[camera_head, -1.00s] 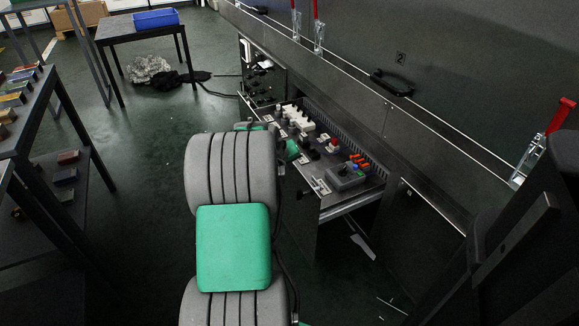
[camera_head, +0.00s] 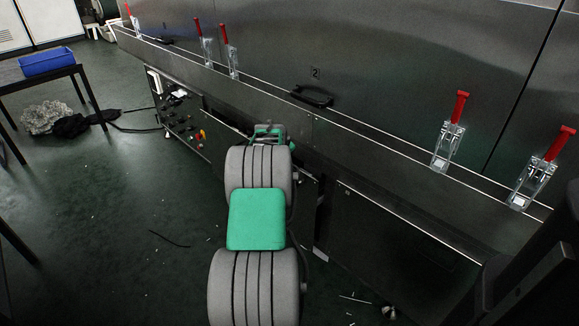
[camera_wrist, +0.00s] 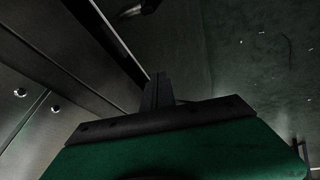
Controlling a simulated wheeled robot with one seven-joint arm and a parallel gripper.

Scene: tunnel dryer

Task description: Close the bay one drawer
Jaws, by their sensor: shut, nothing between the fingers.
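The bay one drawer's dark front (camera_head: 307,195) shows beside and behind my arm in the head view, below the long dryer ledge. Its tray and contents do not show, so it is in or nearly in. My arm hides much of the front, and I cannot tell whether it sits fully flush. My gripper (camera_wrist: 158,90) is shut and empty in the wrist view, close to a dark metal edge. In the head view its fingers are hidden beyond the green wrist, at the drawer front. I cannot tell whether they touch it.
A control panel (camera_head: 178,108) with knobs is left of the drawer, and a closed dark panel (camera_head: 395,240) is right. Red-handled clamps (camera_head: 449,135) line the ledge. A black handle (camera_head: 312,96) sits above. A table with a blue bin (camera_head: 47,62) stands far left.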

